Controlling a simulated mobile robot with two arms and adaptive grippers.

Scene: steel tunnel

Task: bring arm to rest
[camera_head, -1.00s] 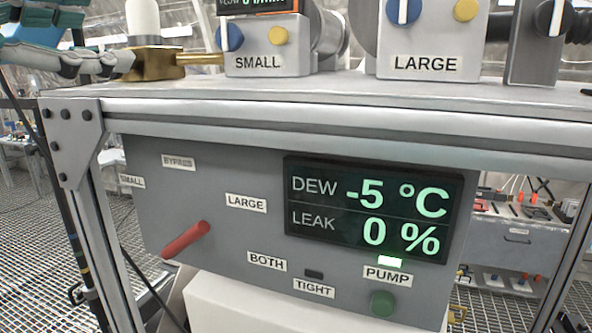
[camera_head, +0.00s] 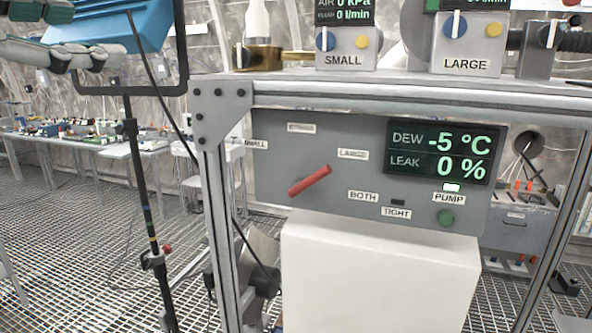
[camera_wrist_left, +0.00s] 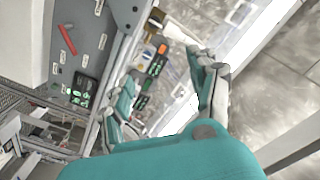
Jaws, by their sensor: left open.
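My left gripper (camera_head: 88,36) is at the upper left of the head view, its grey-and-teal fingers spread apart. Nothing is between them, and a gap separates them from the steel bench frame. In the left wrist view the fingers (camera_wrist_left: 165,95) are also apart and empty, with the bench top and its displays beyond them. My right gripper shows in neither view.
A blue case (camera_head: 105,22) and black stand (camera_head: 140,190) are at the left. Open grating floor (camera_head: 70,230) lies left.

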